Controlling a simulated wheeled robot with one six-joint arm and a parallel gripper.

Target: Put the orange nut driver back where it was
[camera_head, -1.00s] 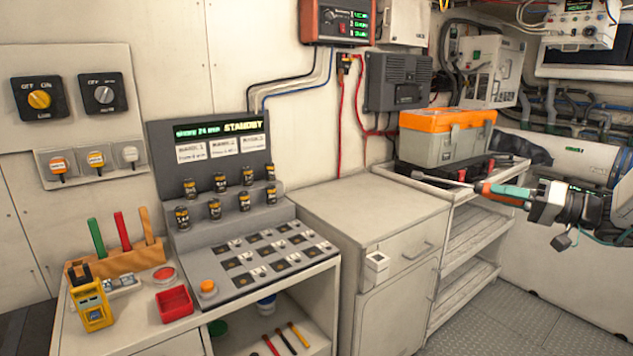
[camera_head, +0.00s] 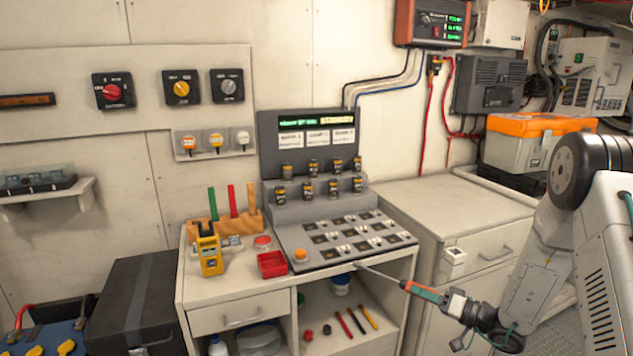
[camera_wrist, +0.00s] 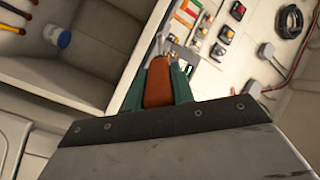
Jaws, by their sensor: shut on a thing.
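My gripper (camera_head: 428,294) is shut on the orange handle of the nut driver (camera_head: 380,274), in front of the workbench's right side. Its thin metal shaft points left and slightly up in the head view, its tip overlapping the bench's front edge; I cannot tell if they touch. In the wrist view, the orange handle of the nut driver (camera_wrist: 158,85) sits between the green fingers of my gripper (camera_wrist: 160,88).
The workbench (camera_head: 240,298) carries a wooden rack (camera_head: 226,231), a yellow meter (camera_head: 210,253), a red bin (camera_head: 272,264) and a sloped console (camera_head: 345,240). Several tools lie on its open shelf (camera_head: 320,345). A cabinet (camera_head: 450,215) and an orange-topped toolbox (camera_head: 530,145) stand right.

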